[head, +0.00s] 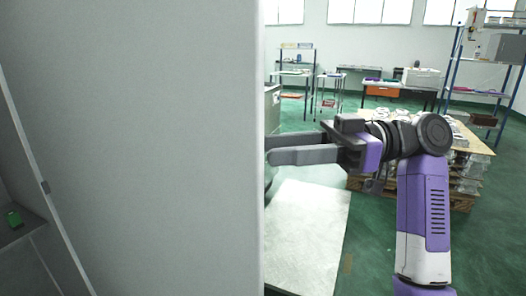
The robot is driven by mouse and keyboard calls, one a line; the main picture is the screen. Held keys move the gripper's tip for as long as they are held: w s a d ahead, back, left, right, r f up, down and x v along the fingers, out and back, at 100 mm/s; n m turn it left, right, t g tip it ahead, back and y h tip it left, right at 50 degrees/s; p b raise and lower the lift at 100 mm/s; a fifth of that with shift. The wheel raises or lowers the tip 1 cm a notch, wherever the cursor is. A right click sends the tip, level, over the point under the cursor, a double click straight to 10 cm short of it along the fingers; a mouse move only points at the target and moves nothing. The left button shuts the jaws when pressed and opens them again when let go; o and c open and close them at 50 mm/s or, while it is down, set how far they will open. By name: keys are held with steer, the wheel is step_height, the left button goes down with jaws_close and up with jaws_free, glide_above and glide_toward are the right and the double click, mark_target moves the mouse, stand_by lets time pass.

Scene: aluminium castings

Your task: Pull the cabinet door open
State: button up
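The cabinet door (160,140) is a large plain grey panel that fills the left and middle of the head view. It stands swung open, with its free edge upright near the middle of the picture. Part of the cabinet interior (18,195) shows at the far left. My gripper (270,149) is just right of the door's free edge, with its fingers pointing left. The two fingers look apart, with nothing seen between them. The fingertips reach the door edge in the picture; whether they touch it I cannot tell. No handle is visible; the door's other face is hidden.
A pale mat (308,235) lies on the green floor right of the door. A loaded pallet (468,180) stands behind my arm. Benches and racks line the back.

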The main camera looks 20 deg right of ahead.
steer(key=d, duration=0.4)
steer(key=shift+s, duration=0.15)
